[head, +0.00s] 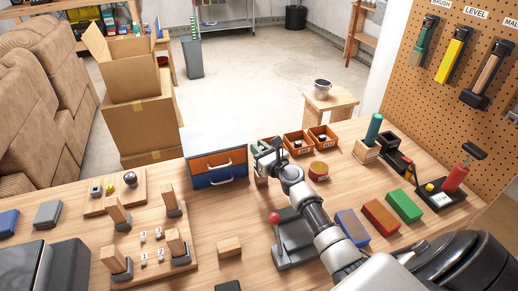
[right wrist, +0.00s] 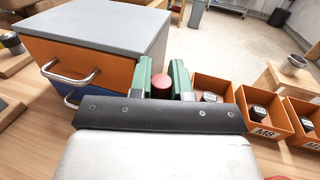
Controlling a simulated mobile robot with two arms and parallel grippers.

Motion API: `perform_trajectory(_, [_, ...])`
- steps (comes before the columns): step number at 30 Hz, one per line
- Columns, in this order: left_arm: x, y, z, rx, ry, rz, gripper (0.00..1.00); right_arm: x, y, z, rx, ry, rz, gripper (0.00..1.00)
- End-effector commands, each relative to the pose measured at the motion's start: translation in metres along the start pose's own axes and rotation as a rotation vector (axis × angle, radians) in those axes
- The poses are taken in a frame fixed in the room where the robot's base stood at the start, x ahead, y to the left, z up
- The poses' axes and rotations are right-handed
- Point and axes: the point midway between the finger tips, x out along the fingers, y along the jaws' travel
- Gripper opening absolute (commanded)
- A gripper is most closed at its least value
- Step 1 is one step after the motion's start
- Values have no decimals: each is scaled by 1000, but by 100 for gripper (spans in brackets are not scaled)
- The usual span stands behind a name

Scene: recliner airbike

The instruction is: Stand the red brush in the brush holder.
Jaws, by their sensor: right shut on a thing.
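My right gripper (head: 266,158) is beside the right side of the small drawer cabinet, at the far edge of the bench. In the right wrist view its green fingers (right wrist: 161,84) are shut on a round red end, which I take for the red brush (right wrist: 161,80). The rest of the brush is hidden behind the gripper body. A light wooden block with a green upright piece (head: 366,152) stands at the right of the bench and may be the brush holder; I cannot tell for certain. My left gripper is not in view.
The cabinet (head: 215,160) has an orange and a blue drawer. Blue, red and green blocks (head: 380,216) lie nearer. A pegboard (head: 455,85) rises at the right.

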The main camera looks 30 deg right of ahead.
Motion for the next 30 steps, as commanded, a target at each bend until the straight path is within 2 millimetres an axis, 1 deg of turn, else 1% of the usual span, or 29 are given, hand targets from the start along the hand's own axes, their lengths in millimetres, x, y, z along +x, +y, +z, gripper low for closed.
perform_trajectory(25, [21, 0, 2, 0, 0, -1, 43, 0, 0, -22, 1, 0, 0, 0])
perform_trajectory(26, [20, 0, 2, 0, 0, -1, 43, 0, 0, -21, 1, 0, 0, 21])
perform_trajectory(30, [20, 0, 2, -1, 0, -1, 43, 0, 0, -21, 0, 0, 0, 42])
